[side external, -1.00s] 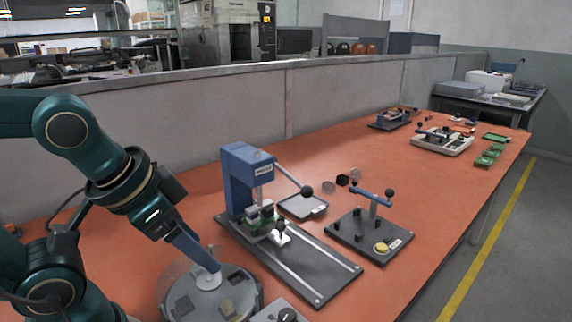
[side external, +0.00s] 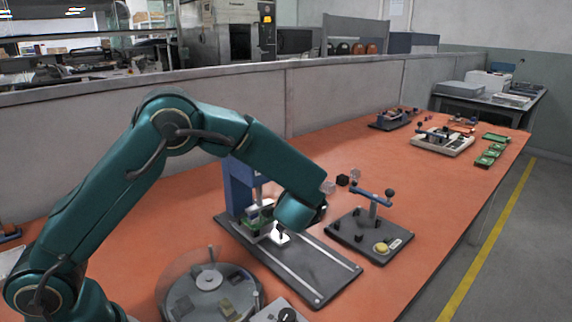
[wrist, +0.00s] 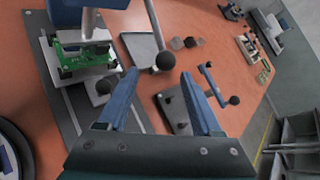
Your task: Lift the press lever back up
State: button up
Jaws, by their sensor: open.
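The blue press (side external: 237,185) stands on a dark base plate with two pale rails (side external: 318,280). In the wrist view the press (wrist: 92,3) is at the top left, with a green circuit board (wrist: 85,48) under its ram. The press lever (wrist: 153,22) is a thin rod ending in a black ball (wrist: 165,60). My gripper (wrist: 160,76) is open and empty, its blue fingers on either side of the ball in the picture. The ball shows just beyond the fingertips; I cannot tell the depth gap. In the side view my wrist hides the fingers and most of the lever.
A round turntable with a clear cover (side external: 208,285) is at the front left. A dark fixture with a blue-handled clamp (side external: 370,232) stands right of the press. A grey tray (wrist: 146,50) lies behind the lever. Small blocks (side external: 342,180) lie beyond. Open orange table lies toward the back right.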

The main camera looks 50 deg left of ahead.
jog(key=shift+w+a+f+t+y, duration=0.2)
jog(key=shift+w+f+t+y, duration=0.2)
jog(key=shift+w+f, duration=0.1)
jog(key=shift+w+a+f+t+y, duration=0.2)
jog(key=shift+w+f+t+y, duration=0.1)
jog(key=shift+w+f+y, duration=0.15)
jog(key=shift+w+a+f+t+y, duration=0.2)
jog(key=shift+t+y, duration=0.15)
jog(key=shift+t, duration=0.15)
jog(key=shift+w+a+r+n+t+y, duration=0.2)
jog(key=shift+w+a+n+t, duration=0.15)
jog(key=shift+w+a, duration=0.3)
jog(key=shift+w+a+r+n+t+y, duration=0.15)
jog(key=shift+w+a+n+t+y, duration=0.1)
jog(key=shift+w+a+n, duration=0.3)
jog(key=shift+w+a+r+n+t+y, duration=0.2)
jog(key=shift+w+a+n+t, duration=0.1)
jog(key=shift+w+a, duration=0.45)
grip_shut()
